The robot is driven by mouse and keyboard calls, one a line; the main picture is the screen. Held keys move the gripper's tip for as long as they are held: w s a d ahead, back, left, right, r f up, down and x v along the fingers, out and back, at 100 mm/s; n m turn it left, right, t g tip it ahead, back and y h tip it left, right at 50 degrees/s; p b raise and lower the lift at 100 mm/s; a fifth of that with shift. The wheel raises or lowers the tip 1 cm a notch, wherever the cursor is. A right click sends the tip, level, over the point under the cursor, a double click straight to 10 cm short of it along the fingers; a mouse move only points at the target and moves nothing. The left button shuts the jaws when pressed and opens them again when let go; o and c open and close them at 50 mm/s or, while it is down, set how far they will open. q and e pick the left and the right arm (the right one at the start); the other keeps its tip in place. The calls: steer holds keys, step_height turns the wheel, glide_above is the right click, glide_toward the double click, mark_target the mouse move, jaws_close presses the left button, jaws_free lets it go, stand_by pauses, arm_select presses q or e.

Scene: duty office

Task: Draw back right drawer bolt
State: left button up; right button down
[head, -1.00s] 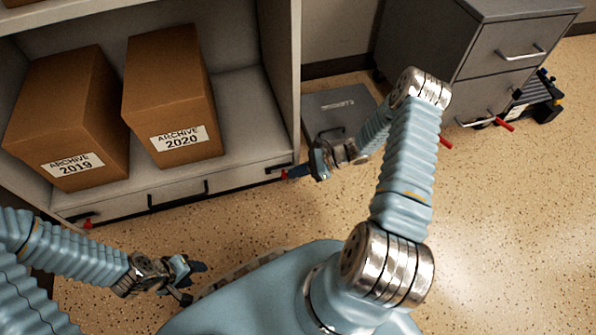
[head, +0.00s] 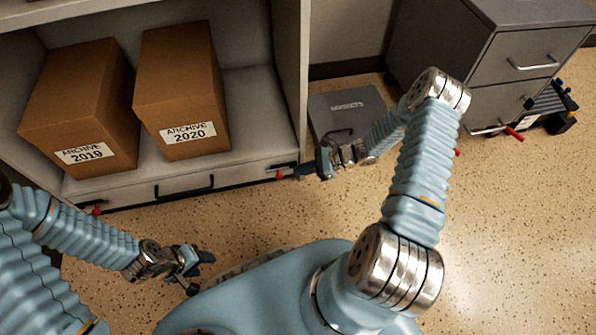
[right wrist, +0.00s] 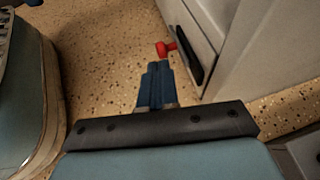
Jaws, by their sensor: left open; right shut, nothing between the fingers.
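The right drawer bolt is a red knob (head: 279,176) on a dark plate (head: 285,166) at the right end of the low, wide drawer (head: 135,190). My right gripper (head: 298,170) is shut and empty, its fingertips close to the right of the knob. In the right wrist view the shut blue fingers (right wrist: 156,75) point at the red knob (right wrist: 166,48), with the tips right by it; I cannot tell whether they touch. The dark plate (right wrist: 196,68) lies right of it. My left gripper (head: 200,272) is open and empty above the floor.
Two archive boxes (head: 75,105) (head: 180,85) stand on the shelf above the drawer. Another red knob (head: 97,209) is at the drawer's left end. A grey box (head: 350,108) lies beside the cabinet; a grey filing cabinet (head: 480,75) stands farther right. Speckled floor in front is free.

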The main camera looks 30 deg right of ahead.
arm_select(q)
steer(key=shift+w+a+r+p, duration=0.1)
steer(key=shift+a+r+p, duration=0.05)
steer(key=shift+r+p, duration=0.35)
arm_select(e)
steer(key=v, duration=0.9)
steer(key=shift+d, duration=0.25)
steer(key=shift+r, duration=0.1)
arm_select(q)
step_height(320, 180, up, 10)
steer(key=p, duration=1)
steer(key=shift+s+d, duration=0.2)
steer(key=shift+d, duration=0.15)
arm_select(e)
steer(key=s+a+r+n+g+h, duration=0.1)
steer(key=s+a+r+n+h, duration=0.1)
steer(key=s+a+n, duration=0.2)
steer(key=s+a+r+n+g+h, duration=0.2)
steer(key=s+a+r+n+h, duration=0.1)
steer(key=a+n, duration=0.7)
steer(key=s+a+r+n+g+h, duration=0.1)
steer(key=s+a+r+n+h, duration=0.1)
steer(key=s+a+n, duration=0.3)
steer(key=a+r+n, duration=0.1)
steer(key=a+n, duration=0.1)
steer(key=a, duration=0.1)
arm_select(q)
steer(key=shift+c, duration=0.5)
arm_select(e)
steer(key=shift+a, duration=0.1)
